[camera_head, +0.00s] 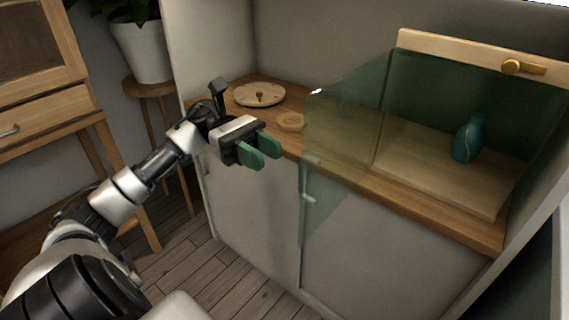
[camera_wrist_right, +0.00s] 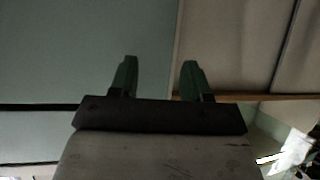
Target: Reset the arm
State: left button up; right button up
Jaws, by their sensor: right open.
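My left arm comes in from the lower left in the head view. Its gripper (camera_head: 261,153) has two green fingers that stand apart with nothing between them. It hangs in the air in front of the wooden counter (camera_head: 370,185), left of the glass case (camera_head: 345,115). My right gripper (camera_wrist_right: 158,68) shows only in the right wrist view. Its two green fingers are wide apart, and the space between them is empty. The right arm does not show in the head view.
A teal vase (camera_head: 467,139) with a gold seam stands on a pale board (camera_head: 415,165) inside the glass case. A round wooden plate (camera_head: 259,94) and a small wooden disc (camera_head: 291,121) lie on the counter. A potted plant (camera_head: 141,50) stands on a stool at left.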

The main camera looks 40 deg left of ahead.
pick_arm(q)
jog(key=shift+w+a, duration=0.1)
jog(key=shift+a, duration=0.95)
jog(key=shift+d, duration=0.1)
